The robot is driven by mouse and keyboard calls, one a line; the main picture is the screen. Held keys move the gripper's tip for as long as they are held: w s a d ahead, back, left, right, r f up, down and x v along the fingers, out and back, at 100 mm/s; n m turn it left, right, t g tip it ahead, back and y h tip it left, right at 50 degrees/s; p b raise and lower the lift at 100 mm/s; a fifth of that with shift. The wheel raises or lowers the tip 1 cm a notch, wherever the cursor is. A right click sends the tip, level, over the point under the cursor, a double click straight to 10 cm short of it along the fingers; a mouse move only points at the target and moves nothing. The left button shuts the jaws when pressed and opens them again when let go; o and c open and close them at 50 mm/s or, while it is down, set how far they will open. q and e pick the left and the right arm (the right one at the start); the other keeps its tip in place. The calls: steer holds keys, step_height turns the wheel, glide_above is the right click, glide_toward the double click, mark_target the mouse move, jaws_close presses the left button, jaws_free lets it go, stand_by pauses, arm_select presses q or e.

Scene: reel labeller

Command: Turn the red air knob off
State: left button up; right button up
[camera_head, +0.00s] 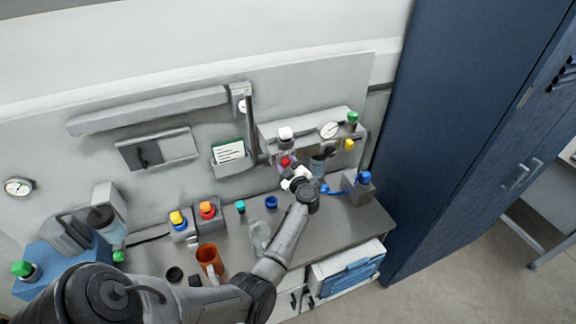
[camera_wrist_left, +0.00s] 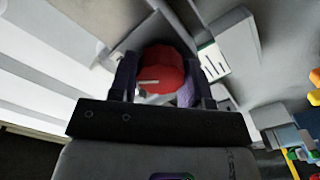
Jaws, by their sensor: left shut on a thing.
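The red air knob (camera_head: 285,161) is a small red round knob below the air unit on the back panel. It fills the middle of the left wrist view (camera_wrist_left: 163,70), with a pale pointer mark on its face. My left gripper (camera_head: 289,172) reaches up to it, and its two fingers (camera_wrist_left: 160,82) stand on either side of the knob, shut on it. The lower part of the knob is hidden by the gripper body. My right gripper is not in view.
A round gauge (camera_head: 329,129) and a green knob (camera_head: 352,117) sit on the unit just right of the knob. A card holder (camera_head: 230,153) hangs to its left. An orange mug (camera_head: 209,260) and a clear glass (camera_head: 260,236) stand on the bench near my left arm. A blue cabinet (camera_head: 462,120) bounds the right.

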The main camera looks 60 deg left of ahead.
arm_select(q)
steer(key=n+b, duration=0.1)
steer(key=n, duration=0.3)
steer(key=shift+f, duration=0.15)
steer(key=n+b, duration=0.1)
steer(key=n, duration=0.3)
steer(key=shift+f+b, duration=0.1)
steer(key=shift+b, duration=0.25)
steer(key=n+b, duration=0.3)
steer(key=n, duration=0.2)
steer(key=shift+f, duration=0.1)
steer(key=n+b, duration=0.1)
steer(key=n, duration=0.1)
steer(key=shift+n+b, duration=0.4)
steer(key=shift+n, duration=0.5)
steer(key=shift+b, duration=0.35)
steer(key=o, duration=0.9)
